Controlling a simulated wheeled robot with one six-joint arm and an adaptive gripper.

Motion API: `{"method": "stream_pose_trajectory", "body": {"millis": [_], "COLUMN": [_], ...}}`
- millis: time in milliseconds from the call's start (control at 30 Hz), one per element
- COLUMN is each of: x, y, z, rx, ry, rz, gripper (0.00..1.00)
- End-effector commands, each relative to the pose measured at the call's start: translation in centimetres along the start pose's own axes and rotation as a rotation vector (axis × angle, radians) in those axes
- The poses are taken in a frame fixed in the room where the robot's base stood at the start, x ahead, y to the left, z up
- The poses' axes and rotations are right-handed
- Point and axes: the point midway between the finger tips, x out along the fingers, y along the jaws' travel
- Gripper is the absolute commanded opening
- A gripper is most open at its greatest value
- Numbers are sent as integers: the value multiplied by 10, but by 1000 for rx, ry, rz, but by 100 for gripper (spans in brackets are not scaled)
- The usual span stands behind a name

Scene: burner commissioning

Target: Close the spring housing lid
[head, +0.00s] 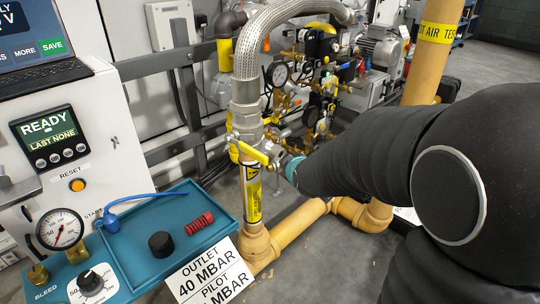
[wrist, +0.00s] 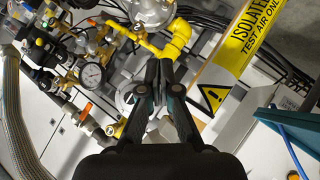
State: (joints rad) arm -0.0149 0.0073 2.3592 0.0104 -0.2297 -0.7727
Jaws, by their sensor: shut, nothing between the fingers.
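My gripper (wrist: 159,66) is shut and empty in the wrist view, its dark fingertips together in front of yellow pipe and grey metal. In the head view my arm hides most of the gripper; only a teal part shows beside the pipe. A round grey metal housing (wrist: 152,12) sits above the fingertips in the wrist view, cut by the top edge. I cannot tell whether it is the spring housing or how its lid stands. A red spring (head: 200,223) and a black round cap (head: 161,244) lie in the teal tray in the head view.
A yellow-handled valve (head: 252,152) and braided hose (head: 247,60) stand left of my arm. Gauges and brass fittings (head: 280,75) crowd behind. The teal tray (head: 215,204) and the READY panel (head: 48,138) are at the left. Yellow pipe (head: 300,222) runs low across the floor.

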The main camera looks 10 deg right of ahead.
Motion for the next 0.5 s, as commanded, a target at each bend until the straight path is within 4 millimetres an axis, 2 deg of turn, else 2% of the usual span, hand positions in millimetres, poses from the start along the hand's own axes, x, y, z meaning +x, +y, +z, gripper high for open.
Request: {"method": "stream_pose_trajectory", "body": {"millis": [33, 200, 500], "x": [22, 77, 156], "y": [-5, -12, -42], "z": [4, 9, 33], "rx": [-50, -225, -523], "ry": [18, 100, 210], "rz": [14, 100, 284], "gripper": [0, 0, 0]}}
